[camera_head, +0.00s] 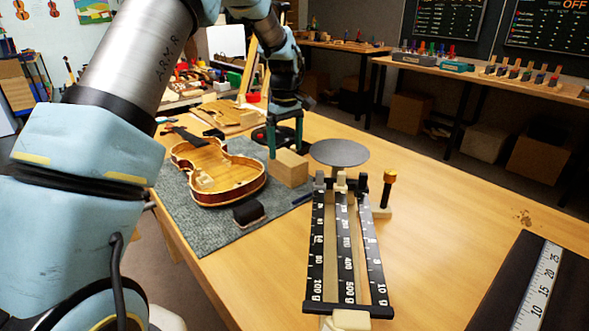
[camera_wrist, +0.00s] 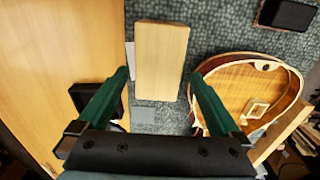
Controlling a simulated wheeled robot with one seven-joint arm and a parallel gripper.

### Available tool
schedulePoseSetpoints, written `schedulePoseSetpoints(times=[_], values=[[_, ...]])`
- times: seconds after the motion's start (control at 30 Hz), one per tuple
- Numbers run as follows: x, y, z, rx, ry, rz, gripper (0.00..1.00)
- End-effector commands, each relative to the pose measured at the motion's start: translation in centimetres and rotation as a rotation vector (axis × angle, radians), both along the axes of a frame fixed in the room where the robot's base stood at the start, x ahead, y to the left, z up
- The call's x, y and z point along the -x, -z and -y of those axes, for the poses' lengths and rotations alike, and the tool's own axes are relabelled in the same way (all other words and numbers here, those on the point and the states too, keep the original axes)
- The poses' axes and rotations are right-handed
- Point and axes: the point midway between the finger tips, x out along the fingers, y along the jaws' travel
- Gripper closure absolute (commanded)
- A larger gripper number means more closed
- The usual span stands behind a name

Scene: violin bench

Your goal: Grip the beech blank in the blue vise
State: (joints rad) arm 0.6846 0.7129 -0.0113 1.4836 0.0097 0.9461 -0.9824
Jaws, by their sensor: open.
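The beech blank, a pale rectangular wood block (camera_head: 288,168), sits at the right edge of the grey mat beside the violin body. In the wrist view the blank (camera_wrist: 161,60) lies ahead of and partly between my fingertips, with a gap on each side. My gripper (camera_head: 285,150), with green fingers, is open and empty just behind the blank in the head view; its fingers also show in the wrist view (camera_wrist: 158,76). I cannot tell whether the fingertips are above the blank or down beside it. I cannot make out a blue vise in either view.
An open violin body (camera_head: 215,170) lies left of the blank, with a dark block (camera_head: 249,213) in front. A balance scale with black beams (camera_head: 349,245) and a round pan (camera_head: 339,152) stands close on the right. The bench's right side (camera_head: 460,210) is largely clear.

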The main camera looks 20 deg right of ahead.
Motion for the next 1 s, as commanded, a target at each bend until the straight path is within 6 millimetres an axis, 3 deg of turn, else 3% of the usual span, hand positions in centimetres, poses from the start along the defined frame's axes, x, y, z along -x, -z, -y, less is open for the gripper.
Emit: schedulePoseSetpoints(times=[0.27, 0.53, 0.83, 1.0], values=[[0.2, 2.2, 0.1, -0.001, 0.002, -0.002, 0.0], [0.5, 5.9, 0.5, -0.001, 0.0, -0.001, 0.0], [0.5, 6.6, 0.5, 0.001, 0.001, 0.001, 0.0], [0.5, 6.5, 0.5, 0.001, 0.001, 0.001, 0.17]])
